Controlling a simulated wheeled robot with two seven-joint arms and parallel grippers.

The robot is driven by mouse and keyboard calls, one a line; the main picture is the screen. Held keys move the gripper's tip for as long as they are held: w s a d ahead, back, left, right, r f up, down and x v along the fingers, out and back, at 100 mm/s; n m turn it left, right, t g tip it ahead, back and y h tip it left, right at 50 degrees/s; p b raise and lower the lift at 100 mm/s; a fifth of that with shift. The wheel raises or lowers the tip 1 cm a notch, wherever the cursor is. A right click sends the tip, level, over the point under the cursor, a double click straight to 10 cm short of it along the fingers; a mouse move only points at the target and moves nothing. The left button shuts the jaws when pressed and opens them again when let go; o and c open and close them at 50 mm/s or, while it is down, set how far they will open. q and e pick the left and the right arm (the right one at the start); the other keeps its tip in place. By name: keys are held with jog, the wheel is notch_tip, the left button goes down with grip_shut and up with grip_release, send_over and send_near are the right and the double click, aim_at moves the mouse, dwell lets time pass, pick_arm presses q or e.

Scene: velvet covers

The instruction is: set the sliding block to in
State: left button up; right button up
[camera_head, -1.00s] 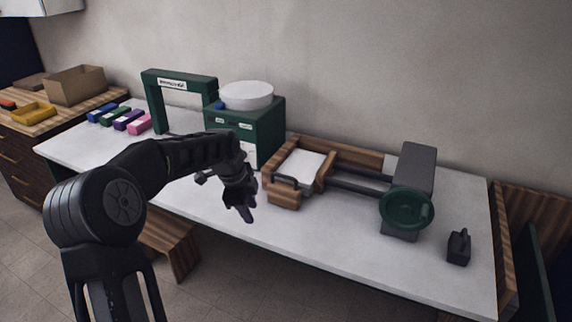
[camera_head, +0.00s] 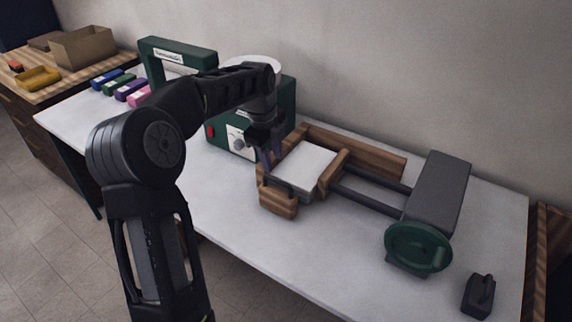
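A wooden device (camera_head: 345,152) lies on the white table, with two dark rails (camera_head: 372,190) running from its wooden part to a dark grey block (camera_head: 437,194) on the right. A green wheel (camera_head: 418,247) is at the near side of that block. A white pad (camera_head: 305,165) sits between wooden pieces, and a wooden block (camera_head: 278,202) with a dark handle is at its near left. I cannot tell for sure which part is the sliding block. My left gripper (camera_head: 270,156) points down just left of the pad, its fingers apart and seemingly empty. My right gripper is not in view.
A green cabinet (camera_head: 222,133) with a white round top stands close behind my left gripper. A green arch (camera_head: 177,48) and several coloured blocks (camera_head: 130,91) are farther left. A small dark object (camera_head: 478,296) is at the front right.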

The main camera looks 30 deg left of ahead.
aim_at(276, 179)
pick_arm(q)
jog(key=shift+s, duration=0.2)
jog(key=shift+w+f+p, duration=0.25)
jog(key=shift+f, duration=1)
jog(key=shift+w+f+p, duration=0.25)
jog(key=shift+w+f, duration=0.05)
jog(key=shift+f, duration=1)
jog(key=shift+w+f+p, duration=0.25)
jog(key=shift+f, duration=1)
jog(key=shift+c, duration=0.5)
grip_shut()
